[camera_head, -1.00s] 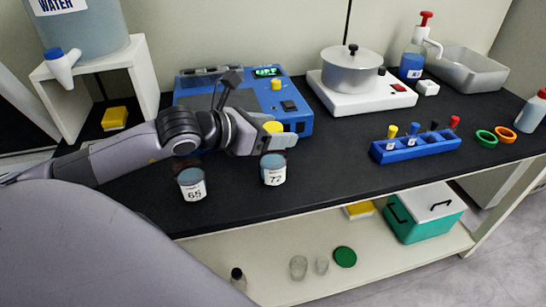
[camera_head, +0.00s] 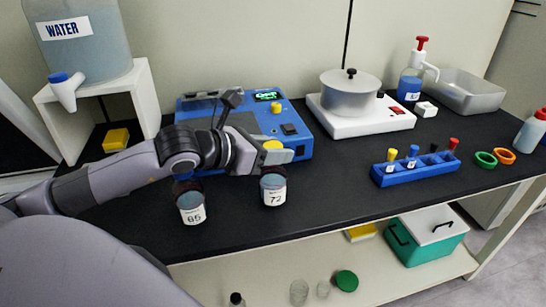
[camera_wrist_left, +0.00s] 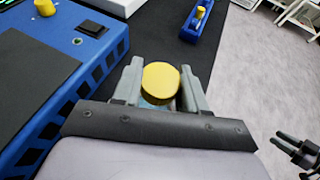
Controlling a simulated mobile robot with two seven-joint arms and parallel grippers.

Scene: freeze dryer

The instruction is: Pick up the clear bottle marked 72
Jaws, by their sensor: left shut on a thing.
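The clear bottle marked 72 (camera_head: 273,192) is upright at the front of the black bench, with blue-grey contents and a yellow cap. My left gripper (camera_head: 272,152) is shut on it just under the cap, coming in from the left. In the left wrist view the yellow cap (camera_wrist_left: 160,84) sits between the two grey fingers of my left gripper (camera_wrist_left: 160,90). I cannot tell whether the bottle's base touches the bench. A dark gripper (camera_wrist_left: 300,148), apparently my right one, shows at the wrist view's right edge; its opening is unclear.
A similar bottle marked 65 (camera_head: 191,207) stands just left, its top hidden by my left arm. The blue machine (camera_head: 292,133) is close behind the gripper. A blue vial rack (camera_head: 415,173) stands to the right, with clear bench between.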

